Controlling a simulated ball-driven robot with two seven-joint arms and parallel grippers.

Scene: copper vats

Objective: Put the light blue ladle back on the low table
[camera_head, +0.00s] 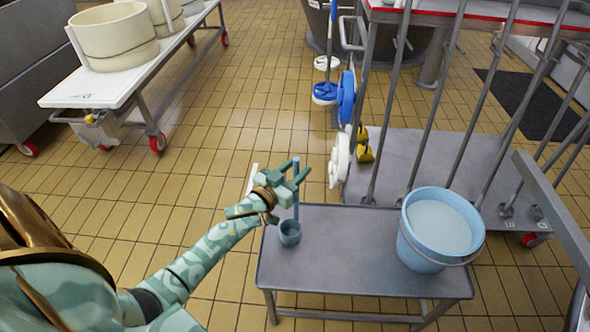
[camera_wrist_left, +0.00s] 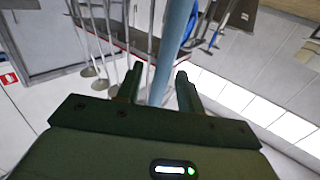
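The light blue ladle (camera_head: 290,233) is upright, with its cup at the left back part of the low grey table (camera_head: 345,270). The cup appears to rest on the tabletop. Its handle rises past my left gripper (camera_head: 292,179). In the left wrist view the handle (camera_wrist_left: 176,35) runs between the two fingers of my left gripper (camera_wrist_left: 158,82), with a gap showing beside it. The fingers look open around the handle. My right gripper is not in view.
A light blue bucket (camera_head: 408,248) with pale contents stands on the table's right side. The middle of the tabletop is clear. A grey platform with metal poles (camera_head: 430,160) stands behind. A white-topped cart (camera_head: 100,88) with cream tubs is at the upper left.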

